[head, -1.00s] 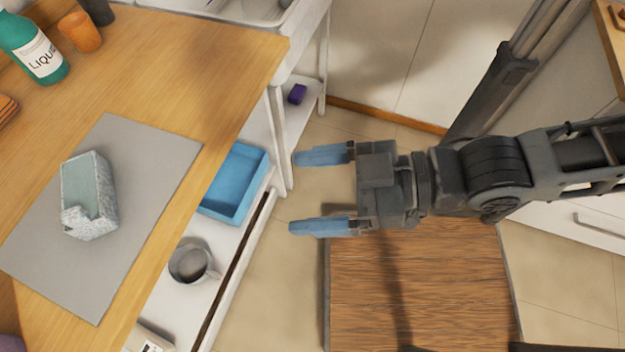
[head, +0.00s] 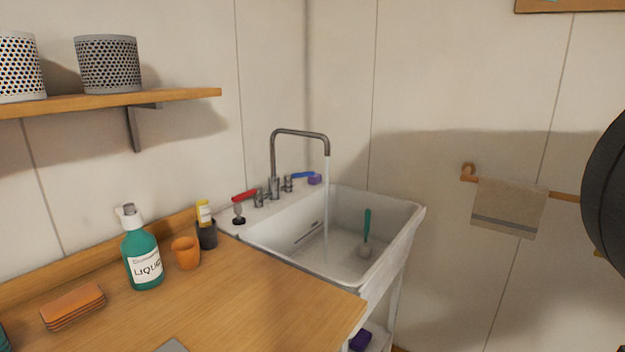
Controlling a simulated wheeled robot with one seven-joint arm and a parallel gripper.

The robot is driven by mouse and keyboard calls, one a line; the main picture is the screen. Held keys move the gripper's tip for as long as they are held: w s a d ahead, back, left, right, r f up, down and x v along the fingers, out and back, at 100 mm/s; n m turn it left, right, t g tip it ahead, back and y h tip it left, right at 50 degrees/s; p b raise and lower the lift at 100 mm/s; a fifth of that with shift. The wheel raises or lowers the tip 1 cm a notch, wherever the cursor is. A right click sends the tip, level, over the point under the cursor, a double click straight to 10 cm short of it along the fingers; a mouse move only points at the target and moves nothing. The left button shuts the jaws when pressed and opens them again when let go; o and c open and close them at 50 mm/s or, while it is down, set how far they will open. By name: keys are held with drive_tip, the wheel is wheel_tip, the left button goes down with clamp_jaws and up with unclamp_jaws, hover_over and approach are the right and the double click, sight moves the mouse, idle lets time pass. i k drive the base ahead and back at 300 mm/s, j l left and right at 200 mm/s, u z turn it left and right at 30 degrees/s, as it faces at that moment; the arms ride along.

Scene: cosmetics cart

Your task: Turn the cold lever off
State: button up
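The cold lever (head: 302,175) is blue and sits on the right side of the tap (head: 300,134) at the back of the white sink. The red lever (head: 244,196) is on the tap's left side. Water (head: 326,205) runs from the spout down into the sink basin (head: 345,256). My gripper is not in the head view now; only a dark rounded shape, cut off, shows at the right edge.
A purple block (head: 315,179) sits on the sink rim beside the blue lever. A green-handled brush (head: 366,228) stands in the basin. The wooden counter (head: 250,300) at left holds a green liquid bottle (head: 144,255) and an orange cup (head: 186,253). A towel (head: 508,207) hangs on the right wall.

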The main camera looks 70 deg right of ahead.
sight(288, 177)
drive_tip(key=z, duration=1.45)
drive_tip(key=i+j+z, duration=0.25)
drive_tip(key=j, duration=0.15)
drive_tip(key=i+l+u, duration=0.1)
drive_tip(key=k+j+z, duration=0.1)
